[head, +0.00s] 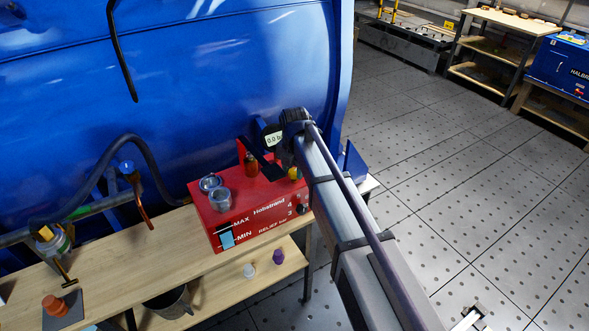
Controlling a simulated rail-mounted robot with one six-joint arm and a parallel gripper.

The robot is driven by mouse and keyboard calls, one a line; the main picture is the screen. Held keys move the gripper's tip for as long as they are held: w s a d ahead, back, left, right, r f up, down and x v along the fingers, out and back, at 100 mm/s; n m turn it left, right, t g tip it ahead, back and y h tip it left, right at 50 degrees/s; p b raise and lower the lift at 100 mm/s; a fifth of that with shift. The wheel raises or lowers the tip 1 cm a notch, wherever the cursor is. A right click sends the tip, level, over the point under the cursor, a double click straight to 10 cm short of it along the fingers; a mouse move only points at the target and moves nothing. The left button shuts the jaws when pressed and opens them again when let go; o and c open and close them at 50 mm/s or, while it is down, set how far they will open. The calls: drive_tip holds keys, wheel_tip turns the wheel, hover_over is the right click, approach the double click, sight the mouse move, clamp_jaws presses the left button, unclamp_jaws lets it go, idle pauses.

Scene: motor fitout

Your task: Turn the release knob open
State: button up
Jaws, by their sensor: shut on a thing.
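The red pump box (255,205) stands on the wooden bench and is marked Hobstrand, MAX, MIN and RELIEF. My gripper (262,162) reaches down over the top of the box, dark and partly hidden by my own wrist. It is shut on a small brownish-red knob (252,163), which I take to be the release knob. The knob's turn angle is too small to read. A gauge display (274,138) beside my wrist seems to read 0.0. A yellow knob (294,173) is on the box's right side, and a black knob (302,209) is on its front.
The large blue housing (170,90) rises close behind. A black hose (130,140) and a copper pipe (143,205) are to the left. The bench's lower shelf holds small caps (278,257). Floor at right is open.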

sight(294, 171)
idle(0.4)
drive_tip(key=o, duration=0.9)
wheel_tip(294, 171, up, 11)
drive_tip(key=p, duration=1)
drive_tip(key=shift+f+p, duration=0.1)
drive_tip(key=shift+p, duration=0.3)
